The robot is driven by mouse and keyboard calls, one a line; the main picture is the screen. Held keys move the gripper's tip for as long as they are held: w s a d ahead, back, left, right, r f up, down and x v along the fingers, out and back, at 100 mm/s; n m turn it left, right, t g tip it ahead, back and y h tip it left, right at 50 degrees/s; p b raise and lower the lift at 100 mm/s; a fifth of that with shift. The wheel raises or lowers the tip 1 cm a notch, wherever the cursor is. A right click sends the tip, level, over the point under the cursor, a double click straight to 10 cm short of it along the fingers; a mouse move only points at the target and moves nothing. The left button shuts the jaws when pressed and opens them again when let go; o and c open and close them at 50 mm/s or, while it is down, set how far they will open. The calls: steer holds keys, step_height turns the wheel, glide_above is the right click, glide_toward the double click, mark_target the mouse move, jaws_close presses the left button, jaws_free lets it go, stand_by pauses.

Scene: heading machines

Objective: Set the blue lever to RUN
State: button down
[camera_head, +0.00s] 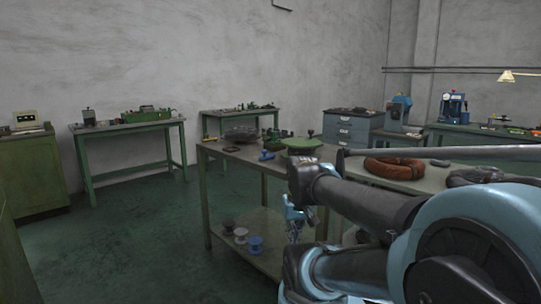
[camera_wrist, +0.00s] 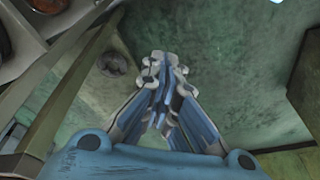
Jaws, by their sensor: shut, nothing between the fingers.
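I cannot make out the blue lever or any RUN marking in either view. A blue machine (camera_head: 454,108) stands on a bench at the far right of the head view, and a blue-grey machine (camera_head: 399,110) stands left of it. Both are too small to show a lever clearly. My gripper (camera_head: 293,216) hangs beside the near bench in the head view, partly behind my arm. In the wrist view my gripper (camera_wrist: 165,65) has its fingers together, with nothing between them, above the green floor. It touches nothing that I can see.
The near bench (camera_head: 222,151) holds a small blue object (camera_head: 266,156), a green round piece (camera_head: 301,144) and a reddish-brown coil (camera_head: 394,168). Spools, one blue (camera_head: 255,245), stand on its lower shelf. Benches line the walls. The floor (camera_head: 135,240) at left is clear.

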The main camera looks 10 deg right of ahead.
steer(key=w+d+r+n+t+y, duration=0.1)
steer(key=w+r, duration=0.5)
steer(key=w, duration=0.8)
steer(key=w+d+r+n+t+y, duration=0.1)
steer(key=w+r, duration=0.6)
steer(key=w, duration=0.8)
steer(key=w+d+r+n+t+y, duration=0.1)
steer(key=w+r, duration=0.6)
steer(key=w, duration=0.7)
steer(key=d+n+t, duration=0.1)
steer(key=d+t, duration=0.1)
steer(key=d, duration=0.1)
steer(key=shift+w+r+n+t+y, duration=0.15)
steer(key=shift+w+n+t+y, duration=0.15)
steer(key=shift+y, duration=0.1)
steer(key=shift+d, duration=0.1)
glide_toward(266, 158)
steer(key=shift+s+d+f, duration=0.1)
steer(key=shift+f, duration=0.5)
steer(key=shift+s+d+f, duration=0.1)
steer(key=shift+s+f, duration=0.05)
steer(key=shift+f, duration=0.45)
steer(key=shift+w+a+f, duration=0.1)
steer(key=shift+w+a, duration=0.15)
steer(key=shift+w, duration=0.25)
steer(key=shift+w+a, duration=0.3)
steer(key=shift+w, duration=0.2)
steer(key=shift+w+a+f, duration=0.1)
steer(key=shift+w+a, duration=0.25)
steer(key=shift+w, duration=0.3)
